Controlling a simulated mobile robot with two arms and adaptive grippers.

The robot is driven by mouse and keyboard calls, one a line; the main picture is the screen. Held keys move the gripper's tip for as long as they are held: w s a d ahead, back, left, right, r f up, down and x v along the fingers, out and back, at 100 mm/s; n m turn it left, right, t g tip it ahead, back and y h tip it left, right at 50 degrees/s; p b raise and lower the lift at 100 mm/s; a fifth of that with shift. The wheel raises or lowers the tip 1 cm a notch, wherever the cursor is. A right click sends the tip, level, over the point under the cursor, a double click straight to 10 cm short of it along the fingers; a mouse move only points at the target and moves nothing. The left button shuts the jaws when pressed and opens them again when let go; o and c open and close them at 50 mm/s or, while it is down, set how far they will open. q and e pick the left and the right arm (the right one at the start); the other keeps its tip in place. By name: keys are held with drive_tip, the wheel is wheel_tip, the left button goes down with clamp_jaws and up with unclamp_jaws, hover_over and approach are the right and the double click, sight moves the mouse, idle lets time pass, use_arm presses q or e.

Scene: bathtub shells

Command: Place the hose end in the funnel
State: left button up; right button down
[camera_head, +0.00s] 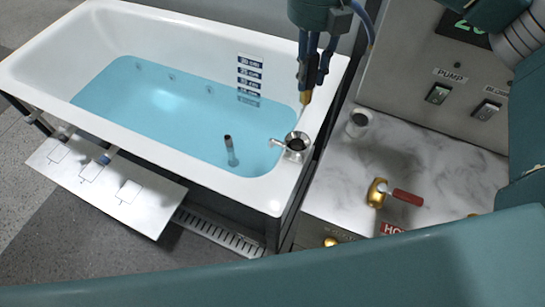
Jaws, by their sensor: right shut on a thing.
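My right gripper (306,88) points down at the top, right of the middle. It is shut on the hose end (305,98), whose brass-coloured tip shows below the fingers. A piece of blue hose (366,26) shows beside the gripper. The funnel (297,143) is silver with a dark opening and sits at the bathtub's right rim. In the picture, the hose tip is above the funnel and apart from it. My left gripper is not in view.
The white bathtub (150,133) holds blue water, with a dark upright pipe (230,150) in it. A marble counter (440,150) at right bears a red-handled brass valve (378,193) and a white cup-like piece (358,123). A grey switch panel (415,65) stands behind. A white panel (105,185) is at left.

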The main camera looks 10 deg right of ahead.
drive_tip(key=shift+a+f+n, duration=0.2)
drive_tip(key=shift+f+n, duration=0.1)
drive_tip(key=shift+f, duration=0.1)
wheel_tip(320, 180, down, 19)
drive_tip(key=p, duration=0.4)
drive_tip(key=shift+f+p, duration=0.2)
drive_tip(key=shift+p, duration=0.15)
drive_tip(key=shift+f, duration=0.2)
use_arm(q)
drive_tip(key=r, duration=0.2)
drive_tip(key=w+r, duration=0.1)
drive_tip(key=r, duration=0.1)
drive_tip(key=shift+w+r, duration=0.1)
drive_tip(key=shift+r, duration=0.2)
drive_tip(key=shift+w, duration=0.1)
